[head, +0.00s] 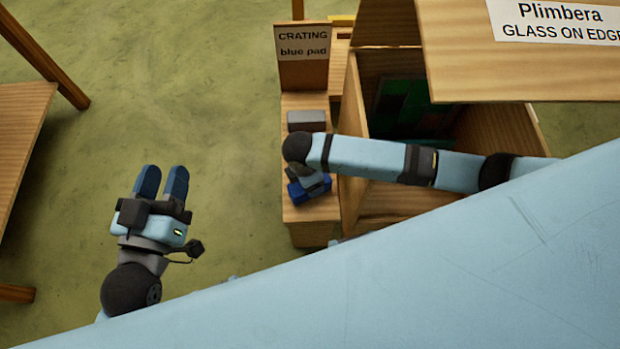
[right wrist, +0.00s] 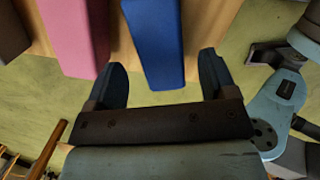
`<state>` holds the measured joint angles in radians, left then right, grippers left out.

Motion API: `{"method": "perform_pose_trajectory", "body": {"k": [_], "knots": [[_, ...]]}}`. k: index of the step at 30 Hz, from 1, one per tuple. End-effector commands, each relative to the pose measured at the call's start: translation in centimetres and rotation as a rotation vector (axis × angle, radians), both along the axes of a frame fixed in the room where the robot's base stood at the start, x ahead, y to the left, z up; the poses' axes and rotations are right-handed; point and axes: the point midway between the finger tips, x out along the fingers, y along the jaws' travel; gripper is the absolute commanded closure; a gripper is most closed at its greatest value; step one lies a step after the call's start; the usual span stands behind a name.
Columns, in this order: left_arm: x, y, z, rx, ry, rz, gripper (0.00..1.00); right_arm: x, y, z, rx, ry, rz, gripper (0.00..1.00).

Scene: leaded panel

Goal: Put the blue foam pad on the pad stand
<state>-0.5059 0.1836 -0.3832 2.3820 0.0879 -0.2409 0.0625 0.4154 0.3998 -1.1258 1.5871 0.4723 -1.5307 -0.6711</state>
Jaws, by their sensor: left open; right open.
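The blue foam pad (right wrist: 155,40) lies on a narrow wooden bench in the right wrist view. My right gripper (right wrist: 162,62) is open, with one finger on each side of the pad's near end; I cannot tell whether they touch it. In the head view the blue pad (head: 298,194) shows partly beneath my right gripper (head: 312,183), near the bench's front end. My left gripper (head: 162,182) is open and empty over the floor at the left. I cannot make out which thing is the pad stand.
A pink pad (right wrist: 75,35) lies left of the blue one. A grey block (head: 306,121) sits farther back on the bench (head: 303,103). A sign reading "CRATING blue pad" (head: 302,43) stands behind. An open wooden crate (head: 385,205) is at the right, a table (head: 20,120) at left.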

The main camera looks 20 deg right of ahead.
Motion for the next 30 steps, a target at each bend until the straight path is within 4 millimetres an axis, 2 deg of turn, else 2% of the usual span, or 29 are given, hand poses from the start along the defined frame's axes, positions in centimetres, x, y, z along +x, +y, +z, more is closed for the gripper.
{"method": "perform_pose_trajectory", "body": {"k": [1,6,12,18,30], "knots": [[0.0,0.3,-0.2,0.021,0.032,0.008,0.57,0.0,0.2,1.7,0.001,-0.002,0.001,0.22],[-0.2,1.2,-2.5,0.087,0.135,0.03,0.57,-0.1,0.6,5.2,0.002,-0.001,-0.001,0.22],[-0.5,1.9,-4.3,0.135,0.209,0.042,0.57,-0.1,0.9,7.6,0.001,0.0,-0.001,0.22],[-0.6,2.1,-4.9,0.148,0.228,0.046,0.57,-0.1,1.0,8.1,0.0,0.0,-0.001,0.22],[-0.6,2.2,-4.8,0.148,0.226,0.045,0.57,-0.1,1.0,8.0,0.001,0.001,-0.001,0.22]]}}
